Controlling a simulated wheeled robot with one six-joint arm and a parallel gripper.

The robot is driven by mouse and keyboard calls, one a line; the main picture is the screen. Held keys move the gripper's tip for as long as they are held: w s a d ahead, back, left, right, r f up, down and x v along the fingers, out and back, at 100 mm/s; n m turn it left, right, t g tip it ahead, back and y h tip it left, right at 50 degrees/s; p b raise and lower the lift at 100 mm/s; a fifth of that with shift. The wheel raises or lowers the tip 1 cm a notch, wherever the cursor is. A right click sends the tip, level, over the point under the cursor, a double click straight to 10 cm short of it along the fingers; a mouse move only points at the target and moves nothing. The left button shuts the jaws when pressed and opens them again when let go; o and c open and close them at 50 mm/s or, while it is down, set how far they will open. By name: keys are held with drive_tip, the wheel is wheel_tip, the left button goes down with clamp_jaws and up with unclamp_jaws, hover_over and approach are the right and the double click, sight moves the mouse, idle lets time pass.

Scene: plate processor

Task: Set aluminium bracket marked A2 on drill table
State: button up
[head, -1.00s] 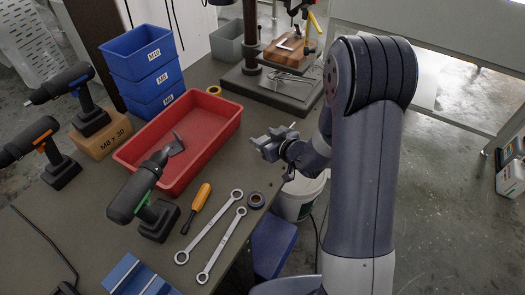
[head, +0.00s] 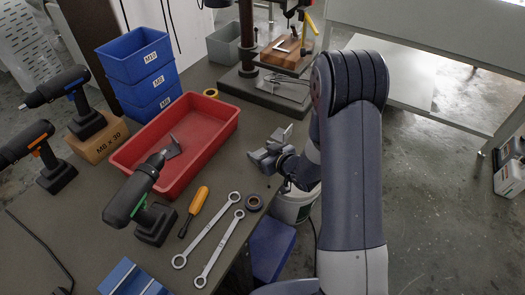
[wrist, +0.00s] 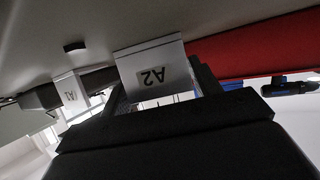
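My gripper (head: 268,158) is above the right edge of the bench, beside the red tray. It is shut on a light grey aluminium bracket (head: 284,134). In the wrist view the bracket (wrist: 154,70) sits between the two dark fingers, its A2 mark facing the camera upside down. A second A2 label (wrist: 70,92) shows to the left; I cannot tell whether it is on the same part. The drill table at the back carries a wooden block (head: 276,59) with a light L-shaped piece (head: 283,45) on top. My gripper is well apart from it.
Blue bins (head: 140,56), cordless drills (head: 135,195), wrenches (head: 207,228) and a screwdriver (head: 198,201) take up the bench. The drill column (head: 246,35) stands beside the wooden block.

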drive_tip(key=o, duration=0.3)
drive_tip(key=shift+o, duration=0.2)
drive_tip(key=shift+r, duration=0.2)
drive_tip(key=v, duration=1.2)
drive_tip(key=shift+f, duration=0.1)
drive_tip(key=x, duration=1.2)
drive_tip(key=shift+w+a+f, duration=0.1)
drive_tip(key=shift+a+f, duration=0.05)
drive_tip(key=shift+f, duration=0.2)
drive_tip(key=shift+r, duration=1.5)
